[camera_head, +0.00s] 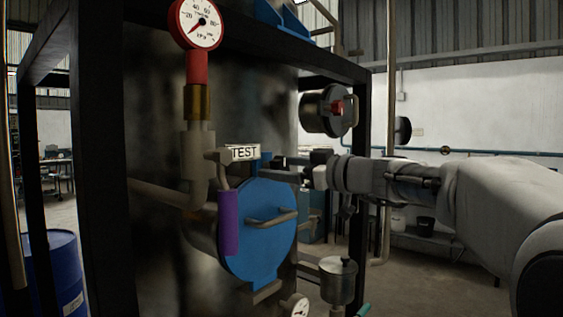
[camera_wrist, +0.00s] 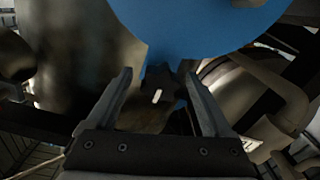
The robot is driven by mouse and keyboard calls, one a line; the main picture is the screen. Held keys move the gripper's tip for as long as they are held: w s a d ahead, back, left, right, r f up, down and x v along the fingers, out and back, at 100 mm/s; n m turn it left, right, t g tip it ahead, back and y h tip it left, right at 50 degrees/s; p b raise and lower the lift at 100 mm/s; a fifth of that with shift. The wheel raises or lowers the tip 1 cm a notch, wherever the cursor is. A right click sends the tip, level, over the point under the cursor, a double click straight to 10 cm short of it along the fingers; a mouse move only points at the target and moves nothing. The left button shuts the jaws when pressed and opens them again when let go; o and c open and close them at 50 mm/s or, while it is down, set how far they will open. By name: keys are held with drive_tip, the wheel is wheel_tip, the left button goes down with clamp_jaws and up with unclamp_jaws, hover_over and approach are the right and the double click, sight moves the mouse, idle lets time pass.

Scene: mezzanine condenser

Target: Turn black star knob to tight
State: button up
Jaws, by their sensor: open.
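My gripper (camera_head: 275,168) reaches in from the right, its fingers beside the upper right edge of the round blue cover (camera_head: 262,235). In the wrist view my gripper (camera_wrist: 158,76) is open, with a finger on either side of a dark lobed part, which looks like the black star knob (camera_wrist: 150,117). A small white mark shows on it. The knob lies between the fingers, with gaps visible; I cannot tell whether either finger touches it. The blue cover also fills the top of the wrist view (camera_wrist: 195,22). In the head view the knob cannot be made out near my fingers.
A purple-sleeved lever (camera_head: 229,222) and a TEST tag (camera_head: 245,152) are left of my gripper. A red-mounted gauge (camera_head: 198,22) is above. A round fitting (camera_head: 326,110) juts out above my wrist. A metal pot (camera_head: 338,281) is below. Black frame posts surround the vessel.

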drive_tip(key=shift+w+a, duration=0.35)
drive_tip(key=shift+a, duration=0.15)
clamp_jaws()
